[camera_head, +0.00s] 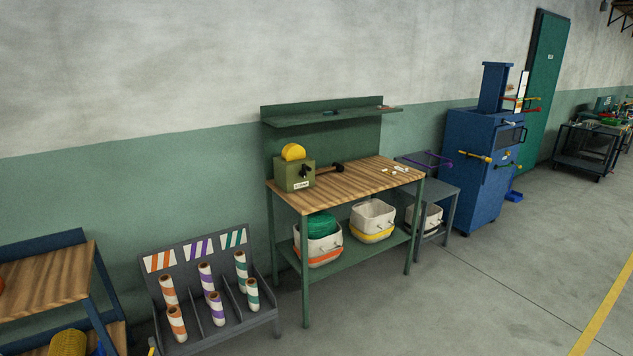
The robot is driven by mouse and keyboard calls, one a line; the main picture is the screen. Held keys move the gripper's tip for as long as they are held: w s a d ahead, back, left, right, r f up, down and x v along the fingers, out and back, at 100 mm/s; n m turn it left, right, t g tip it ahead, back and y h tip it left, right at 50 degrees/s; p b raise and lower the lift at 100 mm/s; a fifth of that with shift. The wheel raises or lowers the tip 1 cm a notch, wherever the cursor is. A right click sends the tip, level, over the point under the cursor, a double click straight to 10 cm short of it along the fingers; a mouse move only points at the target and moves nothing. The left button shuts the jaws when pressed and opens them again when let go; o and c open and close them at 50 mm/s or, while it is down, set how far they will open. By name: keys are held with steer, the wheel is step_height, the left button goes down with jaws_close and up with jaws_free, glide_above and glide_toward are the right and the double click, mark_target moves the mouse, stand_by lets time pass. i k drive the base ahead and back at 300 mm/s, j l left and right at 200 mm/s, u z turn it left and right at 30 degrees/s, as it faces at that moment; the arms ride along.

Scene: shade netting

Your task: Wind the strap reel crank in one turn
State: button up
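A green box (290,176) with a yellow disc (293,152) rising from its top stands at the left end of a wood-topped green workbench (375,178). It looks like the strap reel. A small pale label sits low on its front; the text is too small to read surely. A dark crank-like part (306,171) shows at its right side. A dark rod with a black knob (337,168) lies just right of it; I cannot tell whether it is joined to the box. My gripper is not in view.
White bins (372,215) stand on the bench's lower shelf. A grey rack (212,326) of striped rolls stands on the floor to the left, and a wood-topped table (45,277) beyond it. A blue machine (483,165) stands right. The floor in front and right is clear.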

mark_target(302, 173)
steer(key=i+l+u, duration=0.1)
steer(key=i, duration=2)
steer(key=i+l+u, duration=0.2)
steer(key=i, duration=0.3)
steer(key=i+l+u, duration=0.2)
steer(key=i, duration=0.3)
